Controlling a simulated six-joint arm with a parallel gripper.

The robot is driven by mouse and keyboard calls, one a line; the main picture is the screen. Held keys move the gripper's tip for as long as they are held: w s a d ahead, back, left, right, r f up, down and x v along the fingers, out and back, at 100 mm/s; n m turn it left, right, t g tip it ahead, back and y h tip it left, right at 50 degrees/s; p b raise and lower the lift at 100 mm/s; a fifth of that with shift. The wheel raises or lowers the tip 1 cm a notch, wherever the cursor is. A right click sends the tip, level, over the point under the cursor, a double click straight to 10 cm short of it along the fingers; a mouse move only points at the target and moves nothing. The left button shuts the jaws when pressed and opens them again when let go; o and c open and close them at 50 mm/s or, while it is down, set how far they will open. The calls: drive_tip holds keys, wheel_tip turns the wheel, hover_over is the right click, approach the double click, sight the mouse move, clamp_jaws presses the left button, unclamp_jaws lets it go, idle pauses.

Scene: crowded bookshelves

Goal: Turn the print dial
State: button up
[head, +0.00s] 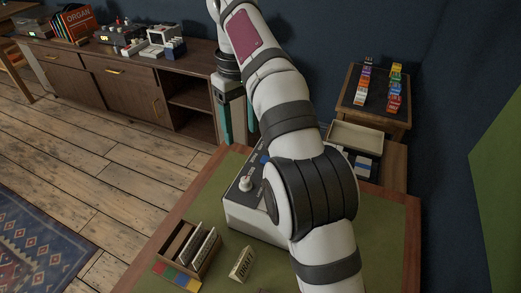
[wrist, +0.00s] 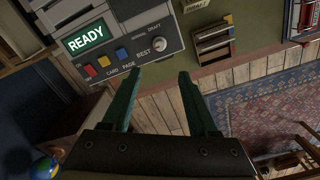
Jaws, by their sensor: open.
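The printer (head: 253,222) stands on the green-topped table, partly hidden behind my arm. Its screen (wrist: 86,39) reads READY. My gripper (wrist: 160,73) is open and empty, with its two green fingers apart. In the wrist view the dial lies beyond the fingertips, apart from them. In the head view my gripper (head: 237,125) is past the table's far edge. Which mark the dial points to is unclear.
Red, yellow and blue buttons (wrist: 104,61) sit beside the dial. A wooden card box (head: 188,250) and a DRAFT sign (head: 242,264) stand on the table near the printer. A low cabinet (head: 118,82) and a stand with coloured blocks (head: 375,100) are behind.

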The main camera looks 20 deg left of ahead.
sight(245, 179)
wheel_tip(245, 179, down, 16)
drive_tip(key=shift+r, duration=0.25)
clamp_jaws()
